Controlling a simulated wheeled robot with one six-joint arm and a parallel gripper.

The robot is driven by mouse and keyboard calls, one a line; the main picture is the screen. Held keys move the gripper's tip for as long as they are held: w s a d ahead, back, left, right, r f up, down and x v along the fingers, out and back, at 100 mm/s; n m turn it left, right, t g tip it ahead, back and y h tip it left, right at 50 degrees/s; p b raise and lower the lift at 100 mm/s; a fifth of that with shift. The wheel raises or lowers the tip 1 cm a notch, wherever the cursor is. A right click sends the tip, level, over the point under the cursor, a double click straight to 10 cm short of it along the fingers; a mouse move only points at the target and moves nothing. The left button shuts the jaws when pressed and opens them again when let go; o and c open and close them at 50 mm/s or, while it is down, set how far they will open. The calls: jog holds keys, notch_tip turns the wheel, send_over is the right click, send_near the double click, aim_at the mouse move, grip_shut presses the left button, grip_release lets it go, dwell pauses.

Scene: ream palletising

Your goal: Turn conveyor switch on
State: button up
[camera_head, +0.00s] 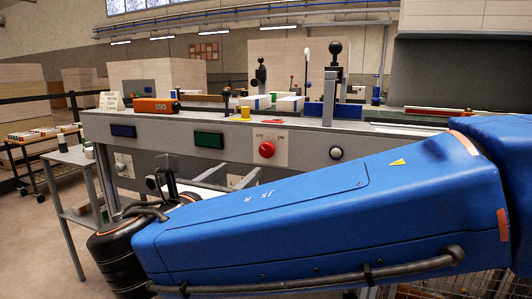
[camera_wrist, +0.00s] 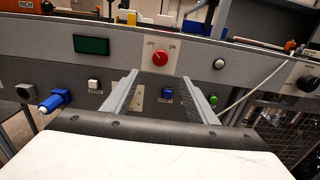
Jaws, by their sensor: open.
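The conveyor switch is a round red knob (camera_head: 266,149) on a pale plate marked OFF at left and ON at right, on the front of the grey panel. In the wrist view the knob (camera_wrist: 160,58) shows beyond the fingertips, centred between them. I cannot tell which way the knob points. My gripper (camera_wrist: 160,77) is open and empty, its two grey fingers spread wide. The fingers appear apart from the knob. In the head view my blue arm crosses the foreground and hides part of the panel below the switch.
Near the knob are a green display (camera_wrist: 91,45), a white round button (camera_wrist: 219,63), a blue switch (camera_wrist: 167,93) and a green button (camera_wrist: 213,100). A blue handle (camera_wrist: 54,101) sticks out at left. A cable hangs at right. Boxes and an orange tool (camera_head: 155,105) lie on the top ledge.

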aim_at(266, 151)
jog(key=x, duration=1.6)
jog(key=shift+w, duration=0.1)
jog(key=c, duration=1.1)
